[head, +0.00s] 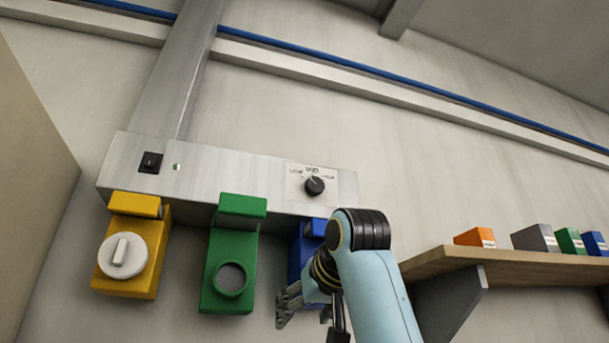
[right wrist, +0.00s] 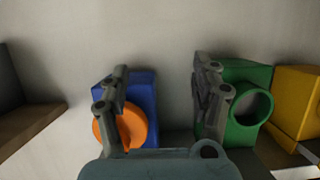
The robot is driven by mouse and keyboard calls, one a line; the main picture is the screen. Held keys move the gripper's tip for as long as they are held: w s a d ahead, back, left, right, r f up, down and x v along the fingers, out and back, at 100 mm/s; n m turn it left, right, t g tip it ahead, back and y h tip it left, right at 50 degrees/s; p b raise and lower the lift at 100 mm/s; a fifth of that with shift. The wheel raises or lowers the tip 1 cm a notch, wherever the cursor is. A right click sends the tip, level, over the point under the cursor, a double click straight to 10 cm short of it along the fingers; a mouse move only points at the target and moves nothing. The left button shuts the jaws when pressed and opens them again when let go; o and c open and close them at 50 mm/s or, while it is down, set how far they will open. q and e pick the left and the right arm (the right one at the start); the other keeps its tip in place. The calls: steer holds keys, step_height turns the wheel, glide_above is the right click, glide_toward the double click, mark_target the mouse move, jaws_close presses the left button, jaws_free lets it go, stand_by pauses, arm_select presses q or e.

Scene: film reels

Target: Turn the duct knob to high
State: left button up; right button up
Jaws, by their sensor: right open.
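The duct knob (head: 314,186) is small, round and black, on a pale label plate at the right end of a grey metal panel (head: 230,178). The label's marks run from low at left through MID on top to high at right; the knob's pointer is too small to read surely. My right gripper (head: 308,318) is below the panel, in front of the blue box (head: 309,229), apart from the knob. In the right wrist view its two fingers (right wrist: 158,88) stand wide apart with nothing between them. The knob does not show there. My left gripper is not in view.
A yellow box (head: 134,232) with a white dial and a green box (head: 232,265) with a round opening hang below the panel. The blue box carries an orange disc (right wrist: 122,130). A black switch (head: 151,162) sits at panel left. A wooden shelf (head: 500,262) with small boxes is right.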

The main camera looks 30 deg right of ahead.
steer(key=s+r, duration=0.1)
steer(key=r, duration=0.3)
steer(key=s+r+t, duration=0.1)
steer(key=r, duration=0.3)
steer(key=s+r+t, duration=0.1)
steer(key=r, duration=0.4)
steer(key=shift+s+a+m+h, duration=0.35)
steer(key=shift+a+m+h, duration=0.05)
steer(key=m+t, duration=0.2)
glide_toward(316, 183)
steer(key=shift+h, duration=0.4)
steer(key=p+x, duration=0.4)
steer(key=x, duration=0.4)
steer(key=shift+w+a+r, duration=0.1)
steer(key=shift+w+a, duration=0.05)
steer(key=shift+w, duration=0.5)
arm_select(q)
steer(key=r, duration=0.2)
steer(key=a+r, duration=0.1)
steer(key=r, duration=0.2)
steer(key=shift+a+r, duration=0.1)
arm_select(e)
steer(key=shift+c, duration=0.4)
steer(key=c, duration=1.1)
